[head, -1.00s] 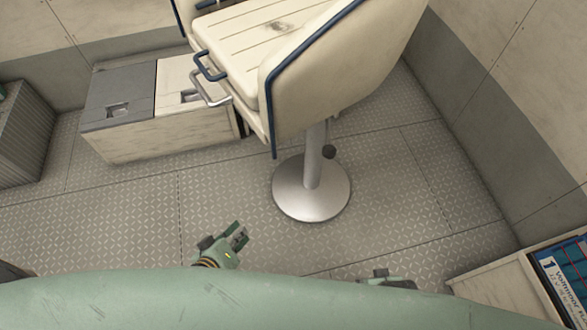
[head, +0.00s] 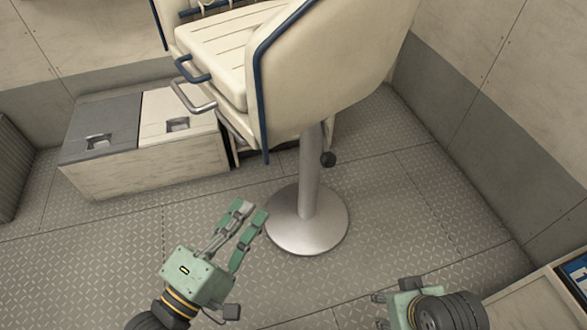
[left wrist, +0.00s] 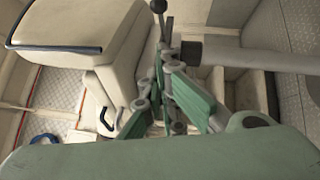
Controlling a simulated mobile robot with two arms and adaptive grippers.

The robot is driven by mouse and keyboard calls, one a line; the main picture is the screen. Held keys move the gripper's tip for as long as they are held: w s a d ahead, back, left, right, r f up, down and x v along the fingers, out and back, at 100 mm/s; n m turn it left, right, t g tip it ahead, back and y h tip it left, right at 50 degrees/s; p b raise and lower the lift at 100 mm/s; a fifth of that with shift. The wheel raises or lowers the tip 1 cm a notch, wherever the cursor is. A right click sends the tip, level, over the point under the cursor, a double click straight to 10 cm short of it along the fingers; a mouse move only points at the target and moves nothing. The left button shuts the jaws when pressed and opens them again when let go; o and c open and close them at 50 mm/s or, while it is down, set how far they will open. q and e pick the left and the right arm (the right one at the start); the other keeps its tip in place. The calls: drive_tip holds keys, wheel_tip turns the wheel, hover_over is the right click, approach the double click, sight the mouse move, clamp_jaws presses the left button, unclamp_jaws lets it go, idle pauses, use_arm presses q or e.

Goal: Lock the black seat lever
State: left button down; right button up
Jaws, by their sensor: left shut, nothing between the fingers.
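The black seat lever shows as a round black knob (head: 328,159) on the right side of the seat's grey pedestal (head: 311,190). In the left wrist view a dark knob on a rod (left wrist: 158,6) stands at the top, just beyond the fingertips. My left gripper (head: 252,211) is shut and empty, low and to the left of the pedestal base, fingers pointing up toward the seat. Its fingers also show in the left wrist view (left wrist: 163,52). My right gripper (head: 380,311) is at the bottom right, partly hidden by its own wrist; its jaws cannot be made out.
The cream seat (head: 330,75) with blue trim overhangs the pedestal. A metal handle (head: 195,98) and a blue one stick out at its left. A low locker (head: 150,160) stands behind left. A box (head: 545,300) is at bottom right. The patterned floor between is clear.

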use_arm(q)
drive_tip(key=s+d+b+x, duration=0.1)
drive_tip(key=d+x, duration=0.1)
drive_tip(key=x, duration=1.1)
drive_tip(key=shift+s+d, duration=0.2)
drive_tip(key=shift+s, duration=0.05)
drive_tip(key=shift+r, duration=0.15)
